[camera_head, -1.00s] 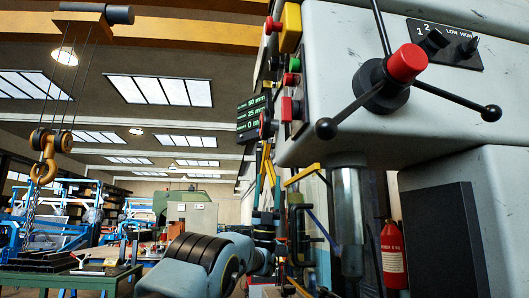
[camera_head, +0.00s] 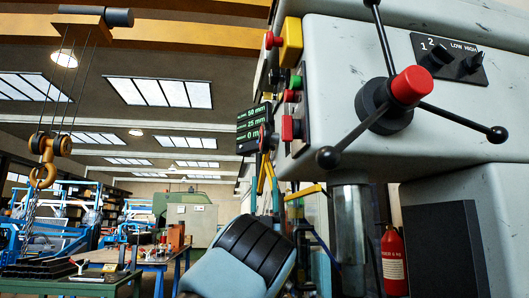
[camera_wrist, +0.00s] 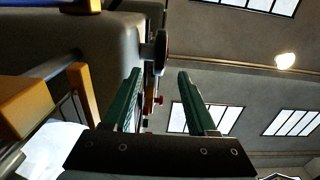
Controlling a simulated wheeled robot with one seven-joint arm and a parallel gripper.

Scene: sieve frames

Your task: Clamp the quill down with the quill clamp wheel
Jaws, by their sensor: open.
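The drill's quill (camera_head: 352,235) is a shiny vertical cylinder below the grey machine head in the head view. A small dark wheel (camera_head: 264,139), seen nearly edge-on at the head's left side, looks like the quill clamp wheel. In the wrist view a dark round wheel (camera_wrist: 162,52) stands out on a short shaft from the machine's side. My gripper (camera_wrist: 160,75) is open, its two green fingers apart with nothing held. The wheel appears beyond the fingertips, in line with the gap; the distance is hard to tell.
The three-armed feed lever with red hub (camera_head: 408,86) sticks out of the head's front. Red and yellow buttons (camera_head: 291,38) and a display (camera_head: 253,125) sit at its left side. A yellow-orange part (camera_wrist: 78,92) is left of my fingers in the wrist view.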

